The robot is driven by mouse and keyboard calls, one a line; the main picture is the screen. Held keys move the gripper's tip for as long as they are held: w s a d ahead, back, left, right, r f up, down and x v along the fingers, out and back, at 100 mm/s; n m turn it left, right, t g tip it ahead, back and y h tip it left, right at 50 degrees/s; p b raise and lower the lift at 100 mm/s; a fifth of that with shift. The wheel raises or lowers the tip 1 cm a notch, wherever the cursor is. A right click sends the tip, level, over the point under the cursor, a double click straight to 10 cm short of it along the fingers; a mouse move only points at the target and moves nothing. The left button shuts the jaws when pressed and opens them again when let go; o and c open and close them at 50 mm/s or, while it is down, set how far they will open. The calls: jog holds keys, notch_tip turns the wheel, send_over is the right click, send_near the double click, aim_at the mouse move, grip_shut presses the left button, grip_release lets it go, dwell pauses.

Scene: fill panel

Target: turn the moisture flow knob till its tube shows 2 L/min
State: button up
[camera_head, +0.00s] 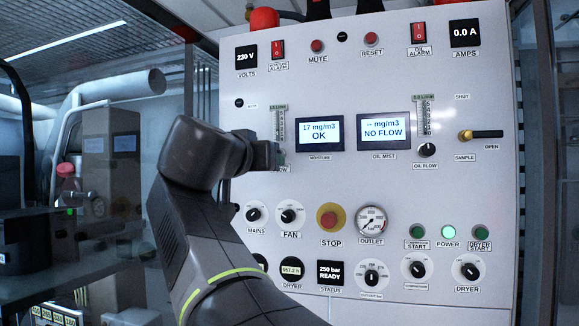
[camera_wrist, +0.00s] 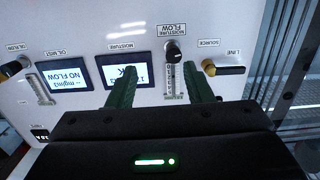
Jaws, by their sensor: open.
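The moisture flow knob (camera_wrist: 174,52) is a black knob on the white panel, under its MOISTURE FLOW label in the upside-down wrist view. Its clear scaled tube (camera_wrist: 172,80) is beside it and also shows in the head view (camera_head: 278,123); the float level is too small to read. My gripper (camera_wrist: 159,69) is open, its two green fingers apart on either side of the tube, with the knob beyond the fingertips. No contact with the knob shows. In the head view my gripper (camera_head: 265,155) hides the knob.
The moisture display (camera_head: 319,133) reads 17 mg/m3 OK; the oil mist display (camera_head: 384,131) reads NO FLOW. The oil flow knob (camera_head: 427,150) is to the right. A yellow-hubbed source lever (camera_wrist: 222,69) is close to the moisture knob. A red stop button (camera_head: 329,217) is lower down.

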jog(key=w+d+r+p, duration=0.1)
jog(key=w+p, duration=0.3)
jog(key=w, duration=0.7)
jog(key=shift+d+r+t+p, duration=0.15)
jog(key=shift+r+t+p, duration=0.15)
jog(key=shift+r, duration=0.3)
jog(key=shift+w, duration=0.1)
jog(key=shift+c, duration=0.5)
jog(key=c, duration=0.9)
jog(key=shift+f, duration=0.15)
